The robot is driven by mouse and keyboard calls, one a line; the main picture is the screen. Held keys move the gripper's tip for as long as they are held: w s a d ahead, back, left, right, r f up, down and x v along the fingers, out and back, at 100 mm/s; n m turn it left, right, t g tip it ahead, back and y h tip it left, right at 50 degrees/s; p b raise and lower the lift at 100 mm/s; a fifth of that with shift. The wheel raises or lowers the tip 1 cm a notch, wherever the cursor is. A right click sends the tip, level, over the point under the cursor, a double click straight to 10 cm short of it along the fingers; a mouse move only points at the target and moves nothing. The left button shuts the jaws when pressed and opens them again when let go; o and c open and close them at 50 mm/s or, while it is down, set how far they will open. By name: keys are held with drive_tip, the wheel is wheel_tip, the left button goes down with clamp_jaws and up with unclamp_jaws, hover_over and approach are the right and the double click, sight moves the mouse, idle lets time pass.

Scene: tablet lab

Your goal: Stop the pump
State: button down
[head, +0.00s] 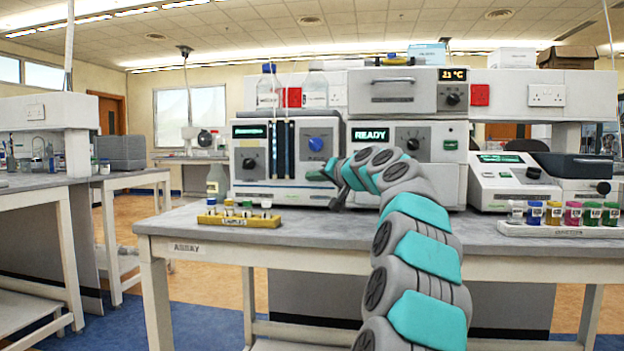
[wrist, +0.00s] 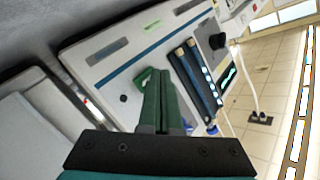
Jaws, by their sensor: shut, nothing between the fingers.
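The pump (head: 278,190) is a pale box on the bench with a dark display, a black knob (head: 249,165), two dark columns and a blue knob (head: 316,144). In the wrist view its front panel (wrist: 120,70) shows at a slant, with the black knob (wrist: 217,41) at the right. A green button (wrist: 144,77) sits on the panel, partly hidden by my fingers. My gripper (wrist: 162,72) is shut and empty, its fingertips over the panel beside the green button. I cannot tell whether they touch. The blue knob is mostly hidden behind the fingers there.
A unit reading READY (head: 371,134) stands close on the right, behind my arm. An oven reading 21 °C (head: 404,92) sits above. A yellow vial rack (head: 240,220) is at the front left. A white vial tray (head: 560,230) is on the right.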

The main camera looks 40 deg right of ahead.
drive_tip(key=shift+s+a+f+b, duration=0.1)
drive_tip(key=shift+s+a+b, duration=0.3)
drive_tip(key=shift+a+b, duration=0.1)
drive_tip(key=s+a, duration=0.1)
drive_tip(key=s+a+b, duration=0.1)
drive_tip(key=s+a, duration=0.1)
drive_tip(key=shift+a+b, duration=0.25)
drive_tip(key=shift+b, duration=0.05)
idle(1.6)
